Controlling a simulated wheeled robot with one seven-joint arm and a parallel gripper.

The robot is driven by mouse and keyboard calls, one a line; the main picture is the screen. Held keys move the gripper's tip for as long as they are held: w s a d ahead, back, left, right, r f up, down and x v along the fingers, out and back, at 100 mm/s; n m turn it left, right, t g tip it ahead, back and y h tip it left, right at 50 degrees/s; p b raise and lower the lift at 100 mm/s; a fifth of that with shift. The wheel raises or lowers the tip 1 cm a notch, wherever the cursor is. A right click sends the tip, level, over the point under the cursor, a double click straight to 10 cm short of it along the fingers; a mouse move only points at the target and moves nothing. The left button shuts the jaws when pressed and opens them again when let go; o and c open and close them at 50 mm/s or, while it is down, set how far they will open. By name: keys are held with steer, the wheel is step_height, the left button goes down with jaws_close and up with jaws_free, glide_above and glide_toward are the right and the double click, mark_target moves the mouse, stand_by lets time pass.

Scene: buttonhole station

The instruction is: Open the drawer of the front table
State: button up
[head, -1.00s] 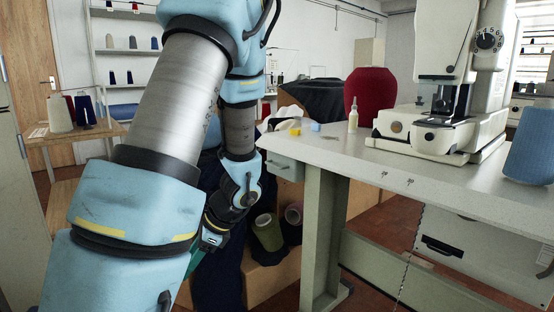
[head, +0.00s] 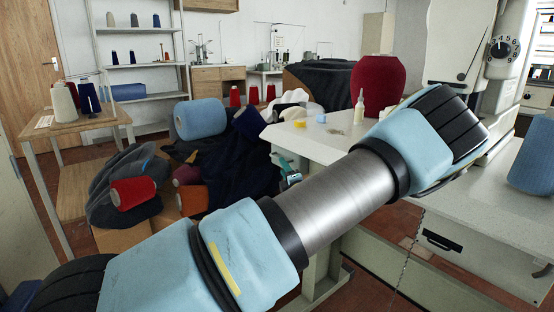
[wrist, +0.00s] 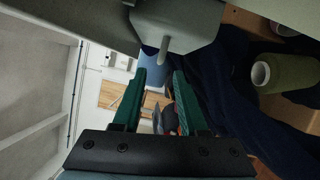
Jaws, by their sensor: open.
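The front table (head: 318,148) is pale and carries a sewing machine. In the wrist view, a small grey-green drawer box (wrist: 198,22) hangs under the table's edge, with a stubby handle (wrist: 166,47) on it. My gripper (wrist: 160,73) has two green fingers spread apart and empty. The handle shows just beyond the fingertips, about in line with the gap between them; I cannot tell whether they touch. In the head view, only a small teal and dark part of my gripper (head: 291,175) shows below the table's left edge, and the drawer is largely hidden there.
A blue yarn roll (head: 200,119), a red cone (head: 133,192) and dark cloth lie left of the table. An olive cone (wrist: 290,73) is right of my gripper in the wrist view. The tabletop holds a bottle (head: 359,106) and a dark red cone (head: 378,87).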

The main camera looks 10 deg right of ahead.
mark_target(277, 158)
steer(key=w, duration=0.8)
steer(key=shift+a+r+b, duration=0.25)
steer(key=shift+r+b, duration=0.05)
steer(key=shift+b, duration=0.1)
jaws_close()
stand_by(0.9)
